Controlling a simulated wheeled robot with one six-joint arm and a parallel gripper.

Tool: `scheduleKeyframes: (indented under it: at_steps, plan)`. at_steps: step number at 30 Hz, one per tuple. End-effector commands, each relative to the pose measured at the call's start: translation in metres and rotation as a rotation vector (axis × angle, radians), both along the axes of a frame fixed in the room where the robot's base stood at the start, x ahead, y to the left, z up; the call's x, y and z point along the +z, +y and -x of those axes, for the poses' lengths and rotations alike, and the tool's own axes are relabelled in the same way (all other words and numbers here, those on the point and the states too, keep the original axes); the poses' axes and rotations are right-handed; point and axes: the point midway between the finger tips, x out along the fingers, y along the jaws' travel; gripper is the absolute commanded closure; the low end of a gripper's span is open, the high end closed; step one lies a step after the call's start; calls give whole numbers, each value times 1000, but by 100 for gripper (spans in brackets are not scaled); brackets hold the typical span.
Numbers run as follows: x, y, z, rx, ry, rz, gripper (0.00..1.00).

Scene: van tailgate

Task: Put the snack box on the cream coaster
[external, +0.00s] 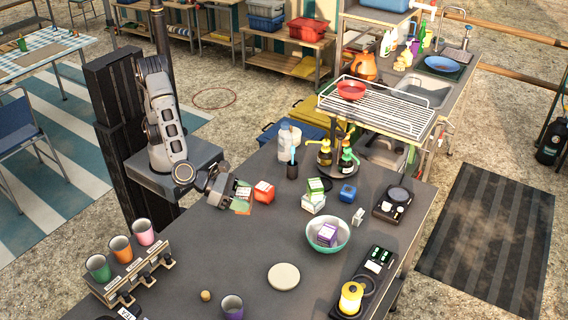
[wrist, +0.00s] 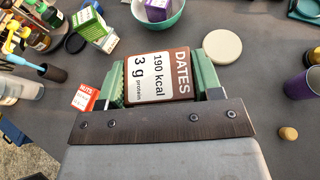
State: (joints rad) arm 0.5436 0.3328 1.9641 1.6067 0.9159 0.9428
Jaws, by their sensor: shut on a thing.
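My gripper (wrist: 158,76) is shut on a brown and white snack box (wrist: 160,85) labelled DATES, held between its green finger pads in the wrist view. In the external view my gripper (external: 241,197) is over the left side of the dark table, and the box is mostly hidden there. The cream coaster (external: 283,276) lies flat and bare near the front of the table, to the right of and nearer than my gripper. It also shows beyond the held box, to the upper right, in the wrist view (wrist: 222,47).
A red NUTS box (external: 264,191) stands close to my gripper. A teal bowl (external: 343,243) holds a purple box. Green and white boxes (external: 314,198) stand farther back. The table between gripper and coaster looks clear.

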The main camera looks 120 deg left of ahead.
Motion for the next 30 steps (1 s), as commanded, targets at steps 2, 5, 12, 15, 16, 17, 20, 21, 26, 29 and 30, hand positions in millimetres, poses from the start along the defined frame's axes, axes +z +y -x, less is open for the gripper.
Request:
scheduleKeyframes:
  at_steps: [2,5,12,15,16,17,20,21,26,29,30]
  plan:
    - [4,-9,-6,-44,-1,0,66]
    - [-1,-17,-16,-84,2,-2,66]
    - [-25,-32,-67,-96,4,-2,66]
    - [-36,-39,-91,-95,3,-1,66]
    - [-39,-40,-98,-95,3,-1,66]
    - [-47,-42,-103,-95,5,-2,66]
    - [-64,-45,-116,-95,4,-3,66]
    - [-70,-47,-121,-95,2,-2,66]
    - [-85,-50,-134,-95,0,-1,66]
    - [-90,-52,-137,-95,-1,0,66]
    - [-91,-52,-138,-95,-1,0,66]
